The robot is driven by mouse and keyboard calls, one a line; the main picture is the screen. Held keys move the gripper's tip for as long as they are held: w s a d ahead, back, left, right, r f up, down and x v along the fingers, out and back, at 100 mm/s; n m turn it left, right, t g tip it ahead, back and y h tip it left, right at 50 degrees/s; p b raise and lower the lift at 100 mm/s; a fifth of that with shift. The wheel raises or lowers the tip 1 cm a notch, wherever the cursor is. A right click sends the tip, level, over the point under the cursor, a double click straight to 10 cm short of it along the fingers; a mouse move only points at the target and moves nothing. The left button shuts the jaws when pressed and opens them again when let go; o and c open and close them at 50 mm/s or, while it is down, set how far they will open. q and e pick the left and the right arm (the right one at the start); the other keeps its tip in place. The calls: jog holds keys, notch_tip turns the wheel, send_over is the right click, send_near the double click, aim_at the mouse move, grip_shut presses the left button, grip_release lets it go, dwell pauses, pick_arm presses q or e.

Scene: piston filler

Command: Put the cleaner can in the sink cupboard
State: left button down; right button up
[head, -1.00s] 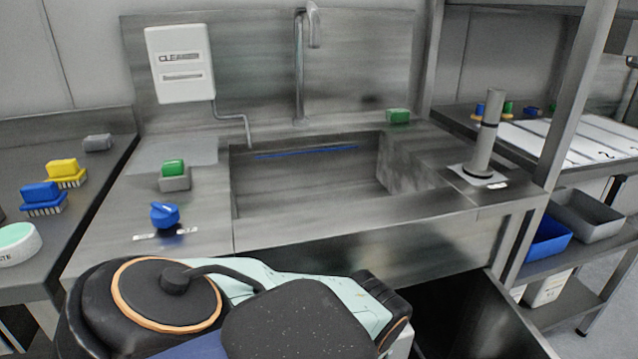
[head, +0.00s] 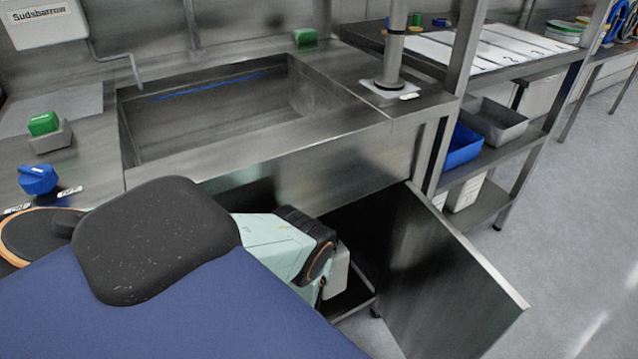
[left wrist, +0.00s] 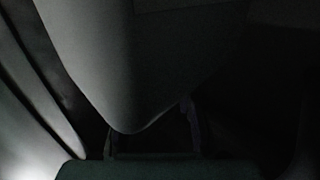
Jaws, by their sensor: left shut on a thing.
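The sink cupboard under the sink has its door (head: 450,285) swung open, and its inside (head: 365,225) is dark. My left arm crosses the front of the sink, and its wrist end is at the cupboard opening. The left gripper's fingers are hidden in the head view. In the left wrist view my left gripper (left wrist: 150,140) is dim and shut on a pale, rounded body, which I take as the cleaner can (left wrist: 135,60). Its label is not visible. My right gripper is not in view.
The sink basin (head: 215,110) is above the cupboard. The open door's edge and the steel frame post (head: 432,155) bound the opening on the right. A blue bin (head: 463,146) and a grey bin (head: 492,122) sit on a shelf to the right. Clear floor (head: 580,220) lies beyond.

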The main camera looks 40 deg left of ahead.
pick_arm(q)
notch_tip(320, 180, down, 6)
jog(key=b, duration=0.4)
jog(key=shift+w, duration=0.15)
jog(key=shift+f, duration=0.15)
jog(key=c, duration=1.4)
grip_release()
jog(key=shift+f, duration=0.15)
jog(key=o, duration=0.4)
jog(key=shift+s, duration=0.2)
